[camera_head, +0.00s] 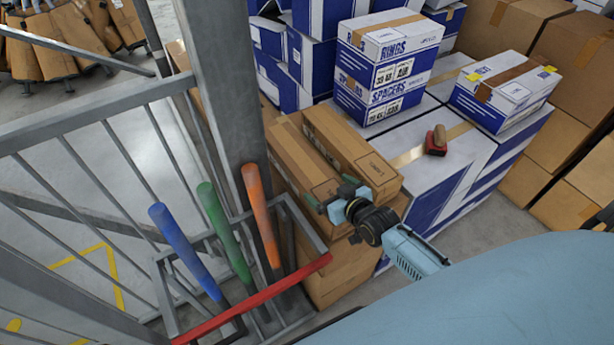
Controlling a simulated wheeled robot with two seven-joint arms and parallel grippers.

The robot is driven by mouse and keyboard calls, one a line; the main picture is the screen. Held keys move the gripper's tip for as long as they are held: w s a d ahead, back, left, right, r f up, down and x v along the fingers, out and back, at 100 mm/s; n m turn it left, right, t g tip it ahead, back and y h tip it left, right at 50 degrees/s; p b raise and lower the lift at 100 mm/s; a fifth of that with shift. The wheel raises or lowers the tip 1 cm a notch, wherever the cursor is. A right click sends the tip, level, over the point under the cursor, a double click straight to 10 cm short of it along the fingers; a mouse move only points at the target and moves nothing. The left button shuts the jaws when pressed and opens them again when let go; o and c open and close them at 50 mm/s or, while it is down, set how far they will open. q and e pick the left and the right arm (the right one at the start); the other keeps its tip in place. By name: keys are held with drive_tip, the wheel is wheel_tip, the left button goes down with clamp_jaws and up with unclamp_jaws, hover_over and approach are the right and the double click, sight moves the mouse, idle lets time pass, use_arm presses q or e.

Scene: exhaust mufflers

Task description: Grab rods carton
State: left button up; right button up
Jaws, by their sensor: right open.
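No label that I can read says rods, so I cannot tell which carton is the rods carton. A white and blue carton (505,90) with brown tape and yellow corner marks lies on the large white and blue boxes at right; its side print is too small to read. A carton marked RINGS (390,45) sits on a carton marked SPACERS (381,99). My right gripper (332,196) is open and empty, over the near ends of two long brown cartons (314,158); contact cannot be judged. My left gripper is out of view.
A red block with a wooden handle (437,141) stands on the white box top. A grey post (225,80) and railing (75,125) block the left. A rack with blue, green and orange handled tools (215,208) and a red bar (260,298) stands close by.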

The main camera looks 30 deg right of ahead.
sight(307, 175)
drive_tip(key=x, duration=0.2)
drive_tip(key=shift+w+f, duration=0.15)
drive_tip(key=shift+w, duration=0.1)
drive_tip(key=c, duration=1.3)
drive_tip(key=shift+w+r, duration=0.1)
drive_tip(key=shift+r, duration=0.15)
drive_tip(key=shift+c, duration=0.5)
